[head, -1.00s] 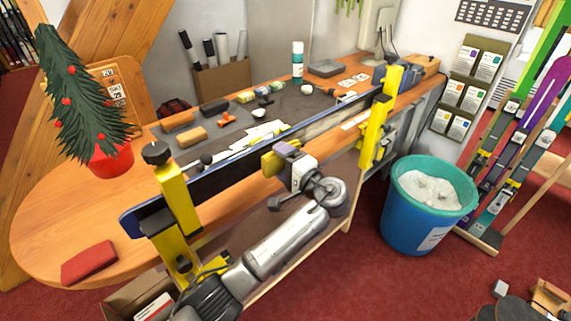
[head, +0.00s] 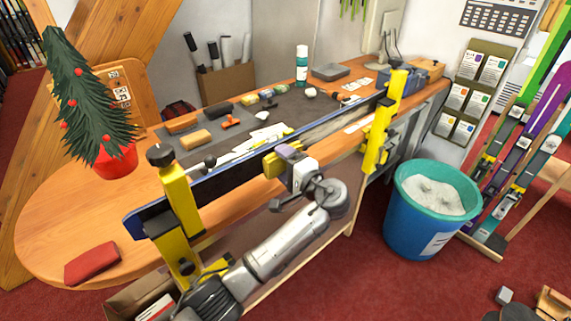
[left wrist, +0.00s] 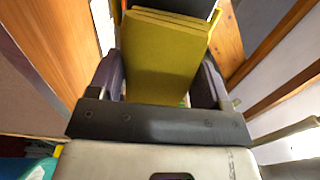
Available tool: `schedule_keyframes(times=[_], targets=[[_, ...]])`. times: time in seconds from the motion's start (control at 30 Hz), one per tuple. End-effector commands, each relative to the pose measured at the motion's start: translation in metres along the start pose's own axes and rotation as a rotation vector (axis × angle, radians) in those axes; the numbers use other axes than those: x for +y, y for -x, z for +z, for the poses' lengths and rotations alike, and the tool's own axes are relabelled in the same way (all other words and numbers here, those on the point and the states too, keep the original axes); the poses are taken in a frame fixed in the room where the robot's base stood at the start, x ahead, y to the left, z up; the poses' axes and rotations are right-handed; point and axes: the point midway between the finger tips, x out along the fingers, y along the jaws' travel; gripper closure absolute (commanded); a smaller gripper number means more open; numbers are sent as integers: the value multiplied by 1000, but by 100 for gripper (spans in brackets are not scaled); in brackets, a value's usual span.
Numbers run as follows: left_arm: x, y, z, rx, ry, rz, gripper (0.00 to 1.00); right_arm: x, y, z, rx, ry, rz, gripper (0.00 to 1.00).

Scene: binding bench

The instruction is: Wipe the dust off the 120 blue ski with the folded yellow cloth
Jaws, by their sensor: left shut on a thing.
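The blue-edged ski (head: 225,176) is held on edge in two yellow vises along the bench front. Its dark face is clean-looking to the left, with a pale greyish, dusty-looking stretch towards the right vise. My left gripper (head: 284,160) is shut on the folded yellow cloth (head: 271,165) at about the middle of the ski. The cloth is at the ski's face; I cannot tell if it presses on it. In the left wrist view the cloth (left wrist: 163,55) sits between both fingers, with a dark surface just beyond it. My right gripper is not in view.
The near yellow vise (head: 178,205) and far yellow vise (head: 381,125) stand at the ski's ends. A blue bin (head: 413,225) stands right of the bench; a small tree (head: 85,100) stands left.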

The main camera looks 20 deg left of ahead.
Motion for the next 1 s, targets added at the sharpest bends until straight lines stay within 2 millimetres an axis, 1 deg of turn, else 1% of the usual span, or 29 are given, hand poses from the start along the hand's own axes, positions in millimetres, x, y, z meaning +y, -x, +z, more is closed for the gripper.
schedule_keyframes(times=[0.77, 0.87, 1.0], targets=[[0, -13, 0, 1, 1, 0, 47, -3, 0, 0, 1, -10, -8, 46], [1, -13, -4, 0, 0, 0, 47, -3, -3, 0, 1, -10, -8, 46], [2, -13, -16, 1, 0, 0, 47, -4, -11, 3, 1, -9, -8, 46]])
